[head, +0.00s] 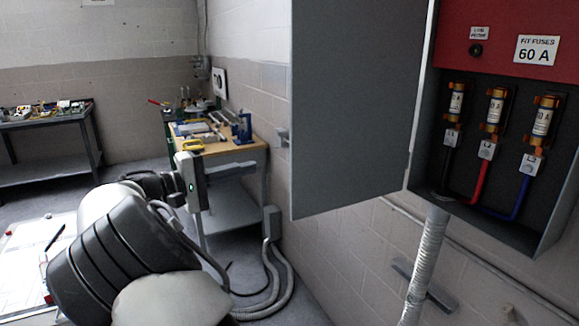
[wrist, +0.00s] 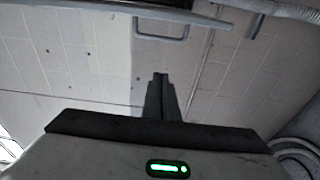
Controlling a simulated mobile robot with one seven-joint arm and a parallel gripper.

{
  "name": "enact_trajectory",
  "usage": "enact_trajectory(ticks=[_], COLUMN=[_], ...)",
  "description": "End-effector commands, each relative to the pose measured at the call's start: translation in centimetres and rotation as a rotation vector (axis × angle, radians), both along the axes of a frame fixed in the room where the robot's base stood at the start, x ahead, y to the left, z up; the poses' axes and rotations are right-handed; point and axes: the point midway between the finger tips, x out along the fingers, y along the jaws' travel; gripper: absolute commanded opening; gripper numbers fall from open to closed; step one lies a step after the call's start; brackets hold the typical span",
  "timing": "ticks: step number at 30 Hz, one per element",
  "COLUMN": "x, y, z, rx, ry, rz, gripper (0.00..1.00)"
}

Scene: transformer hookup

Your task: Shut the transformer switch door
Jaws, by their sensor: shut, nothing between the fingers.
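The transformer switch door (head: 360,100) is a plain grey panel, standing wide open at the left of the switch box (head: 545,240). Its edge and a grey U-shaped handle (wrist: 160,36) show at the top of the wrist view. A small grey piece (head: 283,138) at the door's left edge in the head view may be that handle. My gripper (head: 252,168) is shut and empty, left of the door and apart from it, a little below that piece. Its fingertips (wrist: 160,76) point toward the block wall. The door's other face is hidden in the head view.
Inside the box are several fuses (head: 495,108) and black, red and blue cables. A conduit (head: 425,265) runs down below it. A wooden-topped workbench (head: 245,158) stands behind my arm, and another bench (head: 50,122) is at the far left. Hoses lie on the floor.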

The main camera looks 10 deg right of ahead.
Motion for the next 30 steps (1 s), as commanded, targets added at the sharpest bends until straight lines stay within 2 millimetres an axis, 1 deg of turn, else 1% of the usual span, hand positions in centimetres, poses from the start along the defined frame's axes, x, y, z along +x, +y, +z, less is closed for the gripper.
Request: enact_trajectory(ticks=[2,5,8,12,18,19,21,24,30], x=[0.2,0.6,1.3,2.6,4.3,3.5,2.4,1.2,0.2], y=[-0.2,-1.3,-2.9,-5.8,-9.5,-9.1,-9.1,-9.3,-9.4], z=[0.1,0.1,0.1,0.2,0.1,0.2,0.1,0.1,0.0], rx=[-0.003,-0.004,-0.004,-0.003,-0.002,0.000,-0.002,-0.002,-0.002], ry=[-0.003,-0.001,-0.001,-0.001,0.000,0.000,0.001,0.001,0.000], rz=[0.000,-0.003,-0.004,-0.005,-0.004,0.002,0.002,0.001,-0.001], gripper=[0.00,0.00,0.00,0.00,0.00,0.00,0.00,0.00,0.00])
